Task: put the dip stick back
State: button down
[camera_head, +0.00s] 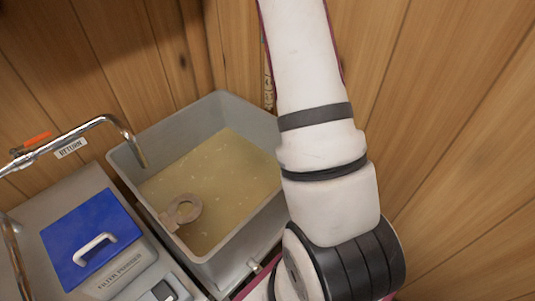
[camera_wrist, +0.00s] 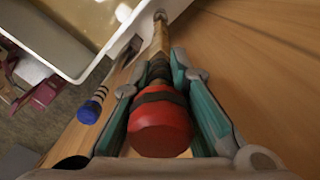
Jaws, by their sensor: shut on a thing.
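My gripper (camera_wrist: 160,78) is shut on a stick with a thick red end, a dark band and a pale wooden shaft, the dip stick (camera_wrist: 162,128). The red end faces the wrist camera, and the shaft runs away between the fingers toward the tank corner. A second stick with a blue end (camera_wrist: 90,108) and striped shaft is to the left, apart from my fingers. In the head view my arm hides the gripper, and a narrow marked strip (camera_head: 268,92) shows against the wall behind the tank; I cannot tell which stick it belongs to.
A grey tank (camera_head: 262,115) holds cloudy yellowish liquid, with a ring-ended tool (camera_head: 183,212) at its near edge. A metal return pipe (camera_head: 105,121) hangs over its left side. A blue-lidded filter powder box (camera_head: 92,238) stands left. Wooden walls close in behind and right.

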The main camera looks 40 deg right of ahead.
jog(key=shift+f, duration=0.15)
notch_tip(320, 180, down, 9)
jog(key=b, duration=0.4)
dwell(0.5)
jog(key=shift+f, duration=0.1)
notch_tip(320, 180, down, 6)
jog(key=b, duration=0.2)
jog(key=shift+r+b, duration=0.25)
jog(key=shift+b, duration=0.05)
dwell(0.7)
jog(key=c, duration=0.8)
grip_release()
jog(key=shift+r, duration=0.15)
